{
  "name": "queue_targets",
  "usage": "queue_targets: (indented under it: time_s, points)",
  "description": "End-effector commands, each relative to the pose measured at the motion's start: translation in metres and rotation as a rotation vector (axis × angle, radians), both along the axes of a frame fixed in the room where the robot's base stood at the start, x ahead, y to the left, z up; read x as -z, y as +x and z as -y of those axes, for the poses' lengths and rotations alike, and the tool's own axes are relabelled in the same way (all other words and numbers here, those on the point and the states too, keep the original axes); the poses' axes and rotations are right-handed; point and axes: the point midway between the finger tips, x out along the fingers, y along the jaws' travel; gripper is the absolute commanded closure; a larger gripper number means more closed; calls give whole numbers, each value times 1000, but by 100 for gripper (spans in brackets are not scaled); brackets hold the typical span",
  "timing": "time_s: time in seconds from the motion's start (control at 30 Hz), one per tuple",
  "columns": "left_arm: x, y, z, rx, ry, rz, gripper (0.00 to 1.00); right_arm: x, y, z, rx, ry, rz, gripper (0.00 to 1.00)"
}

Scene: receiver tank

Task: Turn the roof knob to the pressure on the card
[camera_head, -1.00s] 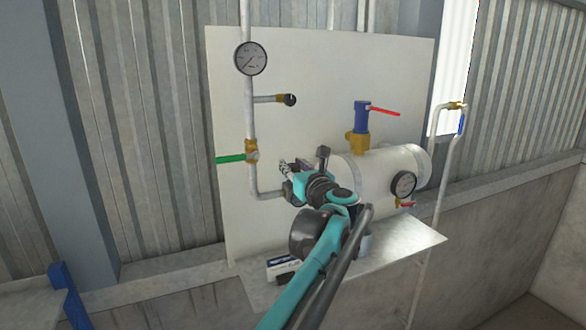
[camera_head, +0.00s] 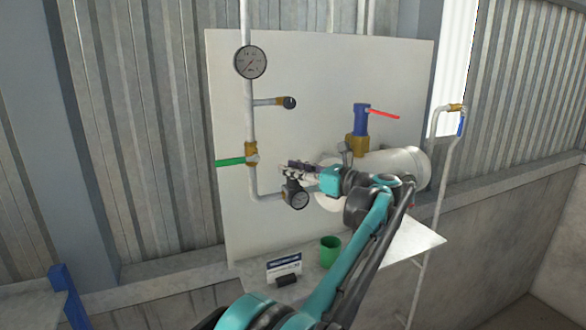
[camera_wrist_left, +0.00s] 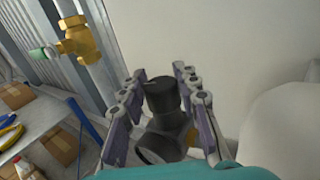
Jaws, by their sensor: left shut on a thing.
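The dark roof knob (camera_wrist_left: 162,97) stands upright on a dark regulator body in the left wrist view. My left gripper (camera_wrist_left: 160,82) has its two jointed fingers on either side of the knob and is shut on it. In the head view the left gripper (camera_head: 298,169) reaches the regulator from the right, and its fingers largely hide the knob. A small round gauge (camera_head: 299,200) faces out just below the fingers; its reading is too small to tell. The card (camera_head: 284,267) stands on the shelf below; its text is unreadable. My right gripper is not in view.
A white tank (camera_head: 405,161) with a blue valve (camera_head: 361,121) and red lever stands right of the gripper. A green lever (camera_head: 231,162) sticks out left. A wall gauge (camera_head: 250,62) hangs above. A green cup (camera_head: 330,250) stands on the shelf (camera_head: 417,237) below my arm.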

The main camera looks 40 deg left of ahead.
Motion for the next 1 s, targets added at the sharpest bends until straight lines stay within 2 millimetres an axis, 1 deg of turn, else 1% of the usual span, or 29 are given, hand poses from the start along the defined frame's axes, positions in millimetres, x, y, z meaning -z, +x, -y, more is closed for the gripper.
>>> queue_targets:
  time_s: [0.4,0.43,0.5,0.83,0.93,1.0]
  points:
    - [-1,0,0,-4,3,0,98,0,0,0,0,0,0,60]
    - [-1,0,0,-4,3,0,61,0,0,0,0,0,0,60]
    - [-1,0,0,-4,3,0,47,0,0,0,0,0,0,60]
    - [-1,0,2,-4,1,0,47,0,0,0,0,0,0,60]
    - [-1,2,13,-2,1,0,47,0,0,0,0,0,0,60]
    - [-1,3,25,-1,1,0,47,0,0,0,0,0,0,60]
